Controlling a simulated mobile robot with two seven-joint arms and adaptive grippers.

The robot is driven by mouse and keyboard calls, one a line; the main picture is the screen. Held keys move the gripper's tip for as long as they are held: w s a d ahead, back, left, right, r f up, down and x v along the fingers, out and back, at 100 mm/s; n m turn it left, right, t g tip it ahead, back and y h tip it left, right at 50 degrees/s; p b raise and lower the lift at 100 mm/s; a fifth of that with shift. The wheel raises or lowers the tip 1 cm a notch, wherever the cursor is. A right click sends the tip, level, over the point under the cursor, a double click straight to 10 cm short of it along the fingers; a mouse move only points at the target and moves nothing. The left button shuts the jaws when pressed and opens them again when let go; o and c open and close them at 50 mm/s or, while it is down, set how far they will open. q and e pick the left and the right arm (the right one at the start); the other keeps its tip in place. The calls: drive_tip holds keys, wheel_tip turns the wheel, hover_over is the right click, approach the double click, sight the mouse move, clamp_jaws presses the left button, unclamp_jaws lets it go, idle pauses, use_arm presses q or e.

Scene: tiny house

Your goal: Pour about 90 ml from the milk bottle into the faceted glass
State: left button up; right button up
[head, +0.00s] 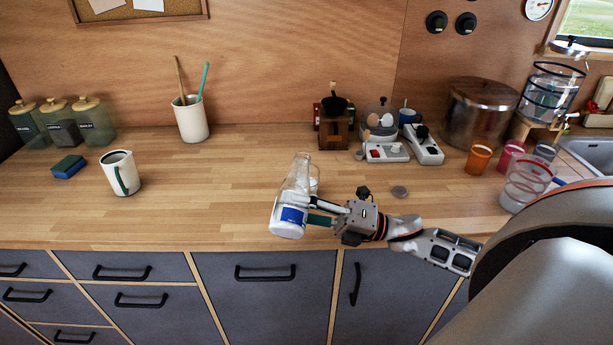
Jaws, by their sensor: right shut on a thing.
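The milk bottle (290,215) is clear glass with a blue label and white in its lower part. It is near the counter's front edge, leaning slightly with its neck up and to the right. My right gripper (312,211) comes in from the right and is shut on the bottle's lower body. A small clear glass shape (315,184) shows just behind the bottle, mostly hidden by it and the gripper; it may be the faceted glass, but I cannot tell. My left gripper is not in view.
A white mug (121,173), a blue sponge (69,167) and lidded jars (93,122) stand at the left. A utensil crock (191,119) is at the back. Colored cups (479,159) and a clear banded glass (525,187) stand right.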

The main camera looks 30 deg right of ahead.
drive_tip(key=shift+w+d+r+n+b, duration=0.2)
drive_tip(key=shift+r+n+b, duration=0.15)
drive_tip(key=shift+n, duration=0.35)
drive_tip(key=shift+r, duration=0.1)
idle(1.2)
